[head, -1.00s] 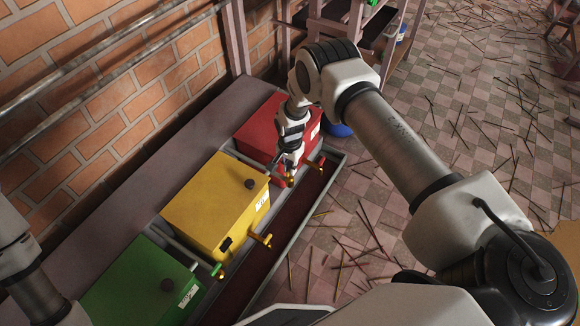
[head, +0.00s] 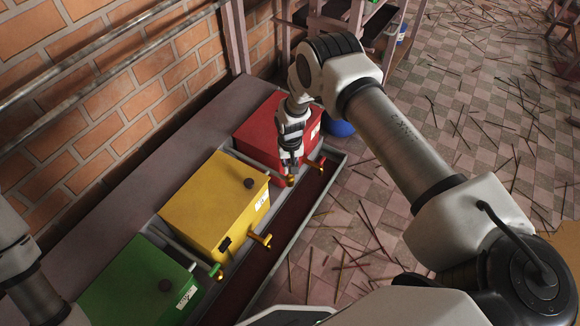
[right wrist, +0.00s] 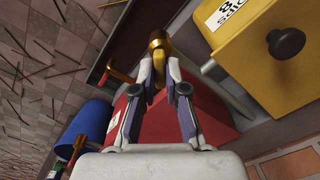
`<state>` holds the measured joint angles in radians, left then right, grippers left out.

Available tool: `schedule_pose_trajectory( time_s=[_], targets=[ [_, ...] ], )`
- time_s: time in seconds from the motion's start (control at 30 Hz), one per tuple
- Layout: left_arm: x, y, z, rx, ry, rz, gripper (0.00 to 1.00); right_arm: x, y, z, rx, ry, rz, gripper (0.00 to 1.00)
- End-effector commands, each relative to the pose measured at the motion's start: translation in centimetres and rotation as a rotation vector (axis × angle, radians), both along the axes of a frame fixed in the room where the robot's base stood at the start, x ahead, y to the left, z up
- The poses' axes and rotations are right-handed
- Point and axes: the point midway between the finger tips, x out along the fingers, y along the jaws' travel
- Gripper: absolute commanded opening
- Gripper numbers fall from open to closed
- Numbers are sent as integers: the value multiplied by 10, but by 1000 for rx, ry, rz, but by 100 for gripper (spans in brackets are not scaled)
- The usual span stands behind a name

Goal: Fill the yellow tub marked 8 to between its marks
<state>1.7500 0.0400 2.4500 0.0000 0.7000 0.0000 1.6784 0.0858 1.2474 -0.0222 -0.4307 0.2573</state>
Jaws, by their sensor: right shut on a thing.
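The yellow tub (head: 205,205) stands between the red and green tubs, with a dark round knob on its lid. Its white label shows an 8 in the right wrist view (right wrist: 222,15). A brass tap with a yellow handle (head: 262,240) sticks out of its front, beside a small dark piece (head: 225,244). My right gripper (head: 290,168) is at the red tub's front corner nearest the yellow tub. In the right wrist view its fingers (right wrist: 158,78) are shut on a brass tap (right wrist: 158,45). The tub's marks and level cannot be made out. My left gripper is out of view.
The red tub (head: 262,125) has a tap (head: 320,165) close to my right gripper. The green tub (head: 130,285) and a green-handled tap (head: 217,271) are nearer. A dark trough (head: 275,235) runs along the fronts. A brick wall stands behind; sticks litter the floor.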

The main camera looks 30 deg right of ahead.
Motion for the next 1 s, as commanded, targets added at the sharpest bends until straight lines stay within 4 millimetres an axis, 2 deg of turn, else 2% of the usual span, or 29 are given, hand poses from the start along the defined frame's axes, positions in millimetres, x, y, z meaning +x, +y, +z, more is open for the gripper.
schedule_pose_trajectory(
  time_s=[0.4, 0.97, 1.0],
  targets=[
    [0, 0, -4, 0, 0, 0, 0, 0, 0, -1, 0, 0, 214, 0],
    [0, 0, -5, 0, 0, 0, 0, 0, 0, 0, 0, 0, 244, 0],
    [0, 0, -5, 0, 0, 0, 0, 0, 0, 0, 0, 0, 244, 26]
  ],
)
